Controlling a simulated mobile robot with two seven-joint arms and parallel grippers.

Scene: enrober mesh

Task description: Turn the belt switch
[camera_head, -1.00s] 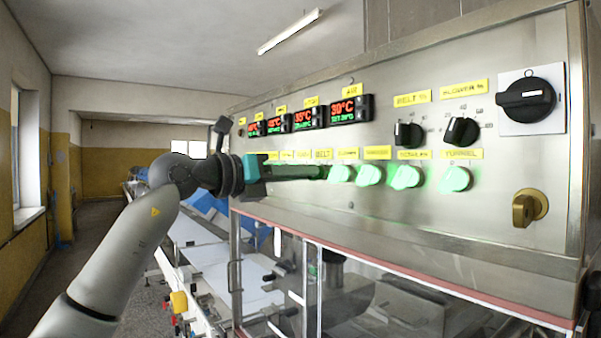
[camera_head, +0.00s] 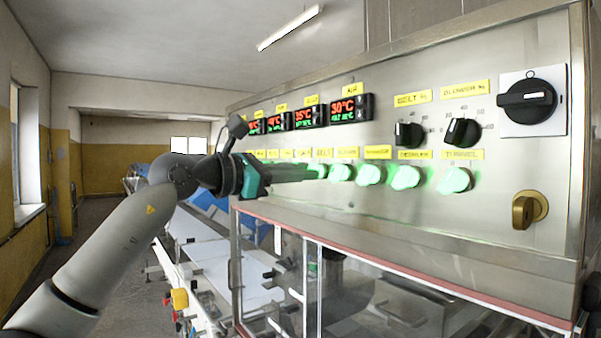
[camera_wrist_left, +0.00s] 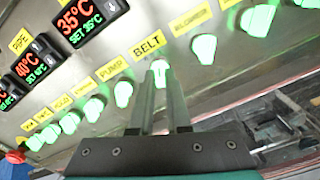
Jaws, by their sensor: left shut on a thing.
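The belt switch (camera_wrist_left: 162,72) is a green-lit knob below the yellow BELT label (camera_wrist_left: 147,45) in the left wrist view. My left gripper (camera_wrist_left: 162,78) is shut on it, one finger on each side. In the head view my left gripper (camera_head: 316,171) reaches in from the left along the panel. Its fingers cover most of the switch there, and only a green glow shows at their tips. The BELT label (camera_head: 324,153) shows just above. How far the switch is turned cannot be told. My right gripper is not in view.
More green-lit knobs (camera_head: 371,174) sit close to the right in the same row. Above are red-digit displays (camera_head: 348,107), black dials (camera_head: 462,131) and a black rotary handle (camera_head: 527,100). A brass lock (camera_head: 529,208) is lower right. A clear-windowed enclosure (camera_head: 400,290) lies below the panel.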

